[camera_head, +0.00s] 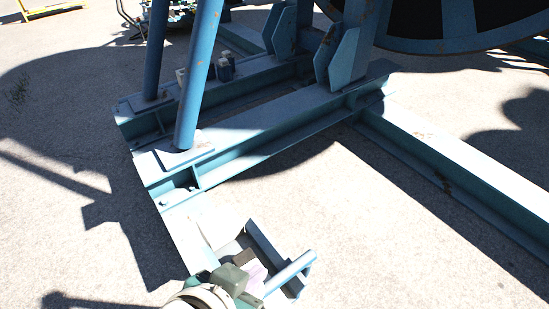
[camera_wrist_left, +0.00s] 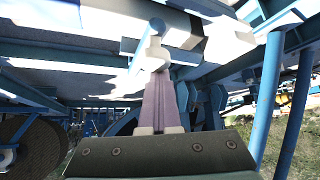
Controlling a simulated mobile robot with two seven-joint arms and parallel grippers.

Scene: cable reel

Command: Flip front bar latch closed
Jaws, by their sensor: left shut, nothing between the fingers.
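A light blue round bar (camera_head: 290,273) sticks out at the front end of the reel stand's base, low in the head view. The stand's blue frame (camera_head: 250,130) runs back from it. My left gripper (camera_head: 252,272) is at this front end, just left of the bar. In the left wrist view its mauve fingers (camera_wrist_left: 158,105) are together and empty, reaching toward a pale piece (camera_wrist_left: 153,52) by a blue bar. I cannot tell whether they touch it. I cannot make out the latch for certain; my gripper covers part of that area. My right gripper is not in view.
The reel (camera_head: 455,42) stands at the upper right. Two sloping blue posts (camera_head: 197,80) rise from the base at the left. A long beam (camera_head: 460,170) runs to the lower right. Concrete ground is clear at the left and lower right.

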